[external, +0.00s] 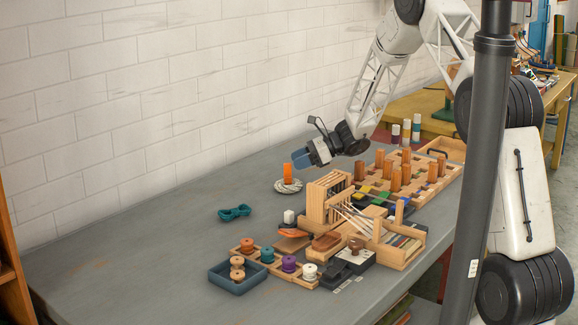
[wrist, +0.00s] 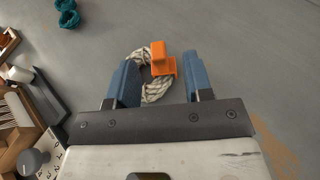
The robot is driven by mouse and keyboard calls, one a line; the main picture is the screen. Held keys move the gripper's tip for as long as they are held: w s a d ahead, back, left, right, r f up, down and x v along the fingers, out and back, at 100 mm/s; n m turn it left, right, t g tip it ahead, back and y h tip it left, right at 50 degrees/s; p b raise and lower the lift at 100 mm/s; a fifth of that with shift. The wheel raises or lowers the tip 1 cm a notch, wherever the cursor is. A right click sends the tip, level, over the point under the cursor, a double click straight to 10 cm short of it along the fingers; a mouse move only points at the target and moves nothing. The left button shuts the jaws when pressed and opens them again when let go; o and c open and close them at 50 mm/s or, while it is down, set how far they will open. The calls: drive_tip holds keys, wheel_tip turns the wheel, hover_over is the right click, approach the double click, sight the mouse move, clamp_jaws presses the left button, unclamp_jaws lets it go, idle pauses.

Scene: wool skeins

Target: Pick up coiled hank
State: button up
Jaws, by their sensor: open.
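The coiled hank (external: 287,187), a pale grey twisted ring, lies on the grey table near the wall. An upright orange piece (external: 288,171) rises from the coil; I cannot tell how it is attached. My gripper (external: 302,160) is just above and to the right of the orange piece in the external view. In the wrist view the open blue fingers (wrist: 160,68) stand either side of the orange piece (wrist: 159,58) and part of the coil (wrist: 139,58). I see no clear contact.
A teal twisted skein (external: 234,212) lies to the left of the coil. A wooden loom-like frame (external: 330,197), a peg board (external: 400,178) and a dark tray of spools (external: 238,281) stand to the right and front. The table's left part is clear.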

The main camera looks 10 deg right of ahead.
sight(288, 164)
drive_tip(key=shift+x, duration=2.05)
drive_tip(key=shift+s, duration=0.1)
drive_tip(key=shift+c, duration=0.3)
clamp_jaws()
